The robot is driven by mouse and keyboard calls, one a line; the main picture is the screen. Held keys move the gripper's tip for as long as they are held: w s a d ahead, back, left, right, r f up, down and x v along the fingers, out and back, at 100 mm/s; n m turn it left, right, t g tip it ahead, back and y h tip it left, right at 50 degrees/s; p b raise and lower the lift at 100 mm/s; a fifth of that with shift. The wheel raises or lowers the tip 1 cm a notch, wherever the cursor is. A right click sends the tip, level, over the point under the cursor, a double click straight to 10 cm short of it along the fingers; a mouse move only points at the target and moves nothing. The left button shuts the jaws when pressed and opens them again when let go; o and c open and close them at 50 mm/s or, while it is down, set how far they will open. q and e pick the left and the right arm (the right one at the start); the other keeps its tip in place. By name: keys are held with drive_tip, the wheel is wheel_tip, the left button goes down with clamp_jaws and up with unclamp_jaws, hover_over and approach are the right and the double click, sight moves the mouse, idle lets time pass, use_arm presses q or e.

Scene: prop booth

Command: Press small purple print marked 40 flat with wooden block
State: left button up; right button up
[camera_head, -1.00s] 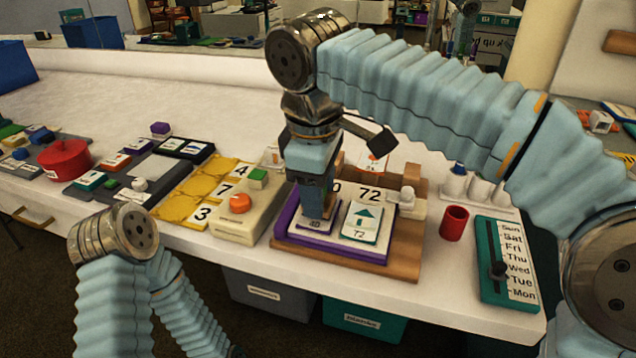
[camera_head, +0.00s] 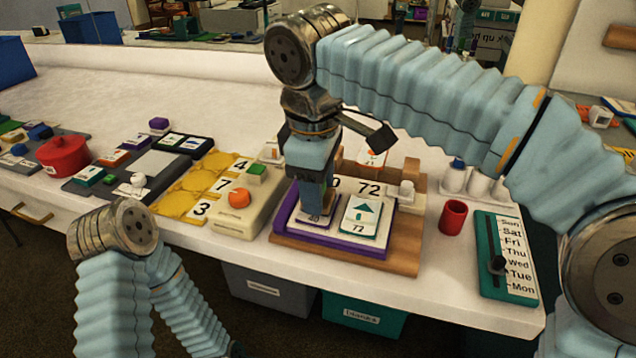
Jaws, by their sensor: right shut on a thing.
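The small purple print marked 40 (camera_head: 313,220) lies on the left of a white sheet in a purple-edged tray (camera_head: 280,232), on a wooden board (camera_head: 401,262). My right gripper (camera_head: 317,200) points down over this print, shut on the wooden block (camera_head: 325,203). Only a little brown of the block shows between the fingers. The block is at the print and hides its upper part; I cannot tell whether they touch. A green-edged print marked 72 (camera_head: 359,227) lies beside it. My left arm shows at lower left, but its gripper is out of view.
A red cup (camera_head: 453,217) and a teal weekday board (camera_head: 492,282) stand to the right. The white table behind is mostly clear.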

drive_tip(key=shift+f, duration=0.4)
idle(0.7)
wheel_tip(320, 180, up, 2)
drive_tip(key=shift+s+r+p, duration=0.1)
drive_tip(key=shift+r+p, duration=0.15)
drive_tip(key=shift+p, duration=0.75)
drive_tip(key=shift+a+r, duration=0.1)
drive_tip(key=shift+r, duration=0.05)
drive_tip(key=shift+s+r, duration=0.15)
drive_tip(key=shift+r, duration=0.65)
drive_tip(key=shift+s+r, duration=0.1)
drive_tip(key=shift+r, duration=0.7)
